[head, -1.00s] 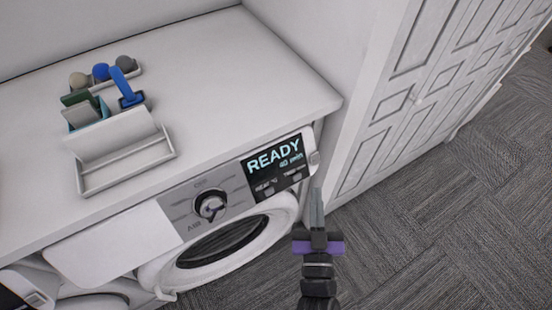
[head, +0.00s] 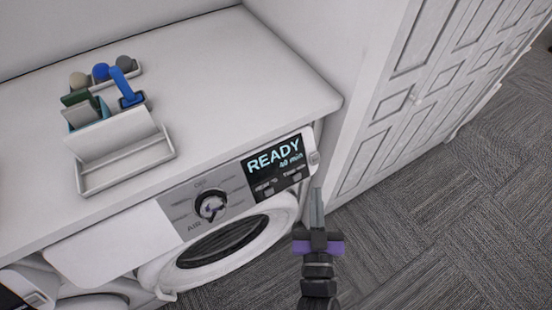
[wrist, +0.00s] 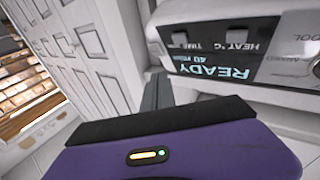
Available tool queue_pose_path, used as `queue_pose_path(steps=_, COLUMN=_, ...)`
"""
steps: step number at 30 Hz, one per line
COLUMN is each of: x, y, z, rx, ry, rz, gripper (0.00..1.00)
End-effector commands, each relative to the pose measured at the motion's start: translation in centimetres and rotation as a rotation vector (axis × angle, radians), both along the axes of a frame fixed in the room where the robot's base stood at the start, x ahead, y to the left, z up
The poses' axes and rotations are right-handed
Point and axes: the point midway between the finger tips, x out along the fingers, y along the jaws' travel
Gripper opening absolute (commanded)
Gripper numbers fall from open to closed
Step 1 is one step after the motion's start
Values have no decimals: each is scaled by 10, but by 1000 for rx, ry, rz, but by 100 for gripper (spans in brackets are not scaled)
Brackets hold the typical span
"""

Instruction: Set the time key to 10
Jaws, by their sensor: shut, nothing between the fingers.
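The dryer's black display (head: 275,165) reads "READY" and "40 min" in pale blue. The time key (head: 297,177) is a small grey key below the display's right part. In the wrist view the panel appears upside down, with the time key (wrist: 180,38) at the left and the heat key (wrist: 235,38) to its right. My gripper (head: 317,196) is shut and empty, just right of and below the panel's right end, apart from the key. Its fingers also show in the wrist view (wrist: 157,92).
A round selector knob (head: 210,206) and the round door (head: 225,242) are on the dryer front. A white counter (head: 230,75) above holds a tray with brushes and balls. A panelled white cabinet (head: 400,100) stands at the right. Carpet floor (head: 430,235) is clear.

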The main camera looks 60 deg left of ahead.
Motion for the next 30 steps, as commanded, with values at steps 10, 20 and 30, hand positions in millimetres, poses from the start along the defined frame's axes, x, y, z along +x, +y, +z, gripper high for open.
queue_pose_path(steps=10, x=-6, y=-1, z=-3, rx=5, ry=-2, rz=5, gripper=0)
queue_pose_path(steps=20, x=-7, y=-13, z=29, rx=41, ry=212, rz=-115, gripper=0)
queue_pose_path(steps=30, x=-6, y=-29, z=28, rx=42, ry=441, rz=-224, gripper=0)
